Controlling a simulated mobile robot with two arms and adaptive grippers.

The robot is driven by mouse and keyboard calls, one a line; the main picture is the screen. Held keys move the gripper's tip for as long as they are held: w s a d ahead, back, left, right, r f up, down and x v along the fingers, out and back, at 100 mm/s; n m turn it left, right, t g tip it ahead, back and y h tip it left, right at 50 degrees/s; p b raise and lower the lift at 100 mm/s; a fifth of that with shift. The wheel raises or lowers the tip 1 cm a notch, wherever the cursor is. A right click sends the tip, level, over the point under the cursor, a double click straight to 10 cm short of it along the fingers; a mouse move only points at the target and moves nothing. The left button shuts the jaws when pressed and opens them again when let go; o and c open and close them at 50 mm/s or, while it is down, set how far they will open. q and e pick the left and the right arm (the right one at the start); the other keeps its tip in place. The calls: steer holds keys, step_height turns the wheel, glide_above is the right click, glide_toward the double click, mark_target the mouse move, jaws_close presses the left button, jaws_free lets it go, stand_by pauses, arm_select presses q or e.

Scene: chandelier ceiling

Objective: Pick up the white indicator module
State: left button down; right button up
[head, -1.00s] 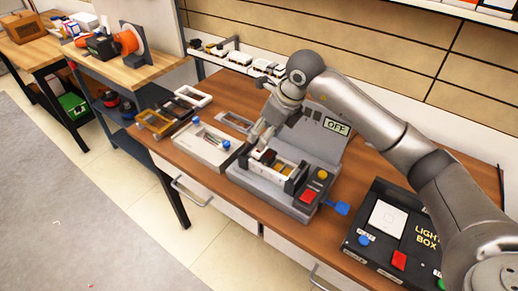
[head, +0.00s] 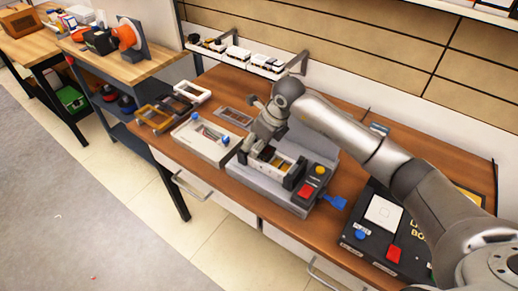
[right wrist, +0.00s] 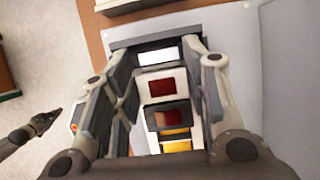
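A white module with a dark red window (right wrist: 144,88) sits in the grey fixture (head: 310,208) on the wooden bench. It shows in the right wrist view between my fingers, and in the head view as a white-edged block (head: 278,158). My right gripper (right wrist: 157,50) is open, pointing down over the fixture, with one finger on each side of the white parts. I cannot tell whether the fingers touch them. In the head view the right gripper (head: 248,148) is at the fixture's left end. A grey gripper-like part at the left of the right wrist view looks like my left gripper (right wrist: 52,118).
A white tray (head: 187,138) stands left of the fixture. A black light box (head: 405,265) stands to the right. Yellow and white frames (head: 153,120) lie at the bench's left end. Several white-bodied pieces (head: 237,54) sit on the back rail.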

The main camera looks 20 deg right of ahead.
steer(key=c, duration=0.3)
arm_select(q)
steer(key=shift+w, duration=0.2)
